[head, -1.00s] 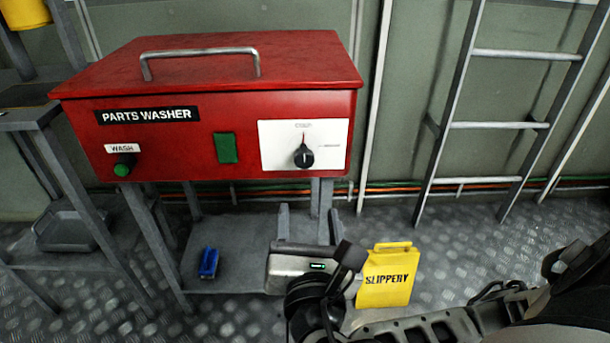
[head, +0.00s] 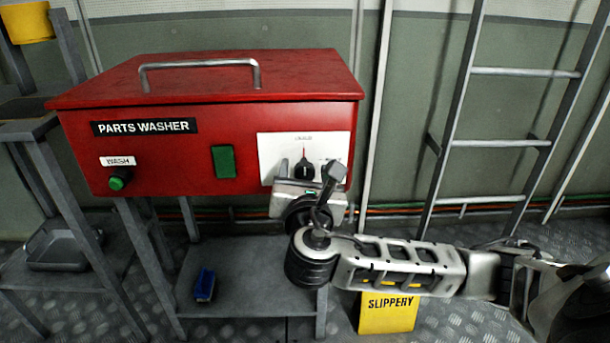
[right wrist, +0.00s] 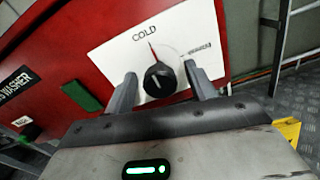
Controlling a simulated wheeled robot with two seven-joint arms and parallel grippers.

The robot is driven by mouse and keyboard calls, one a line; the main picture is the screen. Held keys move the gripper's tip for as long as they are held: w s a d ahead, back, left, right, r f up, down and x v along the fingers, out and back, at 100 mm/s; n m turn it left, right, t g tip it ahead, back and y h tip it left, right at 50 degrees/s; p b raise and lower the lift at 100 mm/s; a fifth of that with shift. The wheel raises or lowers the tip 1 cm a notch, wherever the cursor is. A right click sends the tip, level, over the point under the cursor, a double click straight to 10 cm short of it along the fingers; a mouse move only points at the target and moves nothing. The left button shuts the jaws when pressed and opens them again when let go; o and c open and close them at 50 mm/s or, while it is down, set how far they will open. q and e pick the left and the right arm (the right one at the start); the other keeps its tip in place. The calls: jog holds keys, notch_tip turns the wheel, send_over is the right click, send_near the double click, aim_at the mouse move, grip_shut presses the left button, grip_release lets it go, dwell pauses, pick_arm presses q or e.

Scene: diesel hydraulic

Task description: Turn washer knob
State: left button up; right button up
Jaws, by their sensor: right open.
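The red parts washer (head: 210,115) stands on grey legs at the left and middle of the head view. Its black washer knob (head: 305,169) sits on a white panel (head: 272,150) at the right of its front; a red line points up from the knob to the "COLD" mark. In the right wrist view the knob (right wrist: 160,80) shows between the two fingers of my open right gripper (right wrist: 162,88). The fingers appear on either side of the knob; whether they reach its depth I cannot tell. My left gripper is not in view.
A green wash button (head: 117,183) and a green rectangle (head: 223,162) are on the washer's front. A blue brush (head: 205,284) lies on the shelf below. A yellow "SLIPPERY" sign (head: 388,313) stands under my right arm. A ladder (head: 455,110) leans at the right.

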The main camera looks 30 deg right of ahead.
jog(key=c, duration=1)
